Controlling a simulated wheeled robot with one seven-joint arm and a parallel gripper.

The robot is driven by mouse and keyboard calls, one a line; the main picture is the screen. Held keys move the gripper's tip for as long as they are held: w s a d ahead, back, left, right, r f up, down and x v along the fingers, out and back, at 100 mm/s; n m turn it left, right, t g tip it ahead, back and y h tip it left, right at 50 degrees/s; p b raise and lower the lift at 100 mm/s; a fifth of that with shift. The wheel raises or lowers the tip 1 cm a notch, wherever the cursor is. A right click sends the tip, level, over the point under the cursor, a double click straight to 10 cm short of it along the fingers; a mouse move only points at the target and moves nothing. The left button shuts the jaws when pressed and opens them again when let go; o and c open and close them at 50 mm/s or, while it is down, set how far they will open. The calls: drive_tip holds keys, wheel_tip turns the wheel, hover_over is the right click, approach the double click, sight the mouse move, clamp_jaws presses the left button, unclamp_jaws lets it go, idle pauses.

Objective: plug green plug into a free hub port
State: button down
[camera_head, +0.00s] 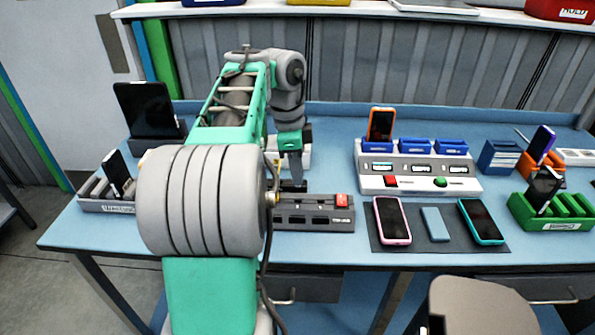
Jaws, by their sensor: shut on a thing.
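The hub (318,223) is a long dark grey box with a row of dark ports on its front and a red switch at its right end. My gripper (292,178) points down just above and behind the left half of the hub. It is shut on a small dark-looking piece, probably the plug, low at the hub's top edge. No green shows on this piece, and I cannot tell whether it touches the hub. My arm hides the hub's left end and whatever lies behind it.
A white charging station (420,186) with an orange phone (381,125) stands right of the hub. A dark mat (440,245) with phones lies in front of it. A green rack (552,212) is far right; a grey rack (105,206) and a tablet (145,108) are left.

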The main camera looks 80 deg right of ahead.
drive_tip(key=shift+f, duration=0.1)
drive_tip(key=shift+f+b, duration=2.4)
drive_tip(key=shift+b, duration=0.05)
drive_tip(key=shift+f+b, duration=0.7)
drive_tip(key=shift+f, duration=0.05)
drive_tip(key=c, duration=0.9)
unclamp_jaws()
drive_tip(key=shift+c, duration=0.2)
drive_tip(key=shift+r, duration=0.15)
wheel_tip(320, 180, up, 7)
drive_tip(key=p, duration=0.7)
